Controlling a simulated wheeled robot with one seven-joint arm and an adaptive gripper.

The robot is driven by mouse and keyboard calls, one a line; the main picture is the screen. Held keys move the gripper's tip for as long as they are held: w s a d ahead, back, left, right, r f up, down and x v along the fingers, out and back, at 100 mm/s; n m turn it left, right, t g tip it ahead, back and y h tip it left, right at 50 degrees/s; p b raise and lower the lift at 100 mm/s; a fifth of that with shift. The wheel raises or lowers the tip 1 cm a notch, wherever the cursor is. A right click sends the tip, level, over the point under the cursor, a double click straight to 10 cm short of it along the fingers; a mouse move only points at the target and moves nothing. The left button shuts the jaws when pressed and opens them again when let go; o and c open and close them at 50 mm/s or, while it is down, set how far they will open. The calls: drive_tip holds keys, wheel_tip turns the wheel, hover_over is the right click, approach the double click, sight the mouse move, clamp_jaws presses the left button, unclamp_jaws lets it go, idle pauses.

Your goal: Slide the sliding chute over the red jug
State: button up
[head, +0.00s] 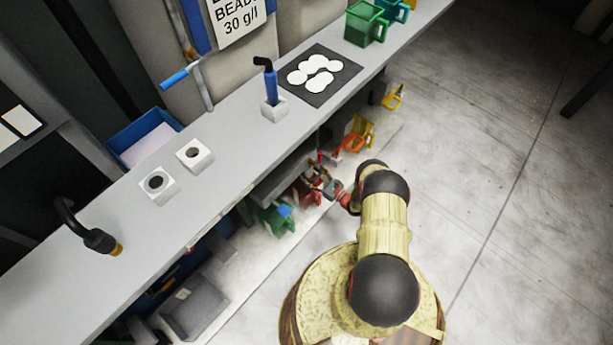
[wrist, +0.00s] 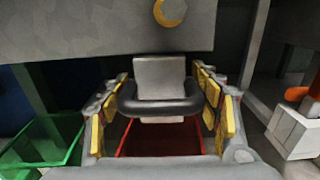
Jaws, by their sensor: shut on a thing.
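In the wrist view, my gripper (wrist: 162,98) has its yellow-padded fingers on both sides of a black rounded handle with a pale grey block behind it, which I take to be part of the sliding chute (wrist: 160,74). My gripper is shut on this handle. A wide grey body with a yellow ring spans the top of that view. The red jug (wrist: 160,140) shows just below the handle, partly hidden by my gripper. In the head view my gripper (head: 326,186) is at the bench's lower front, beside the red jug (head: 306,194). The chute is hard to make out there.
A green jug (head: 275,219) stands left of the red one on the low shelf, and an orange jug (head: 358,134) and yellow jug (head: 393,97) stand to the right. The grey bench (head: 235,150) overhangs them. Open floor (head: 490,150) lies to the right.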

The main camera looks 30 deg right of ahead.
drive_tip(key=o, duration=1.5)
drive_tip(key=shift+o, duration=0.5)
drive_tip(key=v, duration=1.2)
